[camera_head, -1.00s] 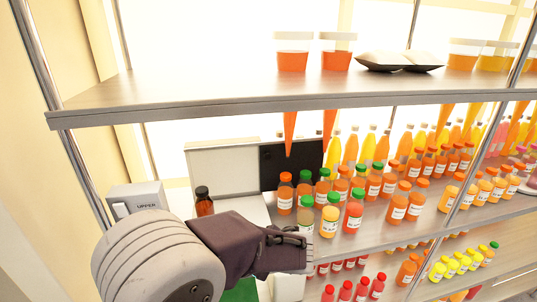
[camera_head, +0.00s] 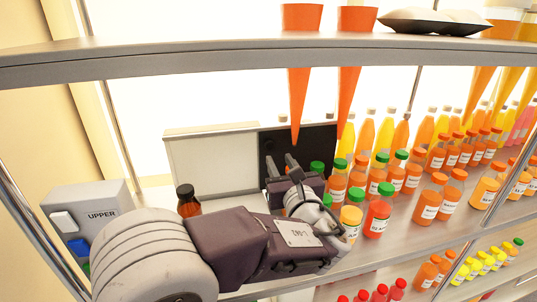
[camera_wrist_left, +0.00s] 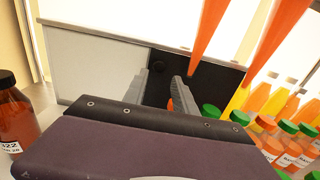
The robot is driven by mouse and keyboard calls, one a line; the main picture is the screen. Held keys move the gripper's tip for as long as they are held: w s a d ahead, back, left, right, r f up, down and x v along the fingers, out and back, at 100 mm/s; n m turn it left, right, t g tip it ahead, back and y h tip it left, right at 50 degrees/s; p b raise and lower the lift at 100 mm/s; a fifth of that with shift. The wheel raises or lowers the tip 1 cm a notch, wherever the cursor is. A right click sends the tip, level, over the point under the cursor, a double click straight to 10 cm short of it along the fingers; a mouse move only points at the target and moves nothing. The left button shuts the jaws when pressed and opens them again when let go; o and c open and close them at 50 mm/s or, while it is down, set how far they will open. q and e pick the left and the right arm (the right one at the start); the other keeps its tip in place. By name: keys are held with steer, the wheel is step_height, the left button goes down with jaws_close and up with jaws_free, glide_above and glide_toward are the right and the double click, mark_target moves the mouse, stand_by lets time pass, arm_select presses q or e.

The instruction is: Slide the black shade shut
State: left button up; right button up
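The black shade (camera_head: 322,146) is a flat dark panel over the right part of a pale, wide box. In the left wrist view the shade (camera_wrist_left: 208,82) shows a small round knob (camera_wrist_left: 157,67) near its left edge. The left part of the box front is a white panel (camera_head: 212,163), also seen in the left wrist view (camera_wrist_left: 92,62). My left gripper (camera_head: 281,160) is in front of the shade's left part, its two fingers apart and pointing at it. In the left wrist view the knob appears between the fingers (camera_wrist_left: 162,84); contact cannot be told. My right gripper is not in view.
Several juice bottles (camera_head: 378,212) crowd close on the right. Orange cones (camera_head: 347,98) hang from the shelf above (camera_head: 200,62).

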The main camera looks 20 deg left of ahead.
mark_target(270, 145)
arm_select(q)
steer(key=p+x, duration=0.3)
steer(key=x, duration=0.6)
steer(key=shift+f, duration=0.15)
steer(key=shift+w+a+f, duration=0.15)
steer(key=shift+w+a, duration=0.15)
steer(key=shift+w, duration=0.05)
steer(key=shift+s, duration=0.1)
jaws_close()
stand_by(0.8)
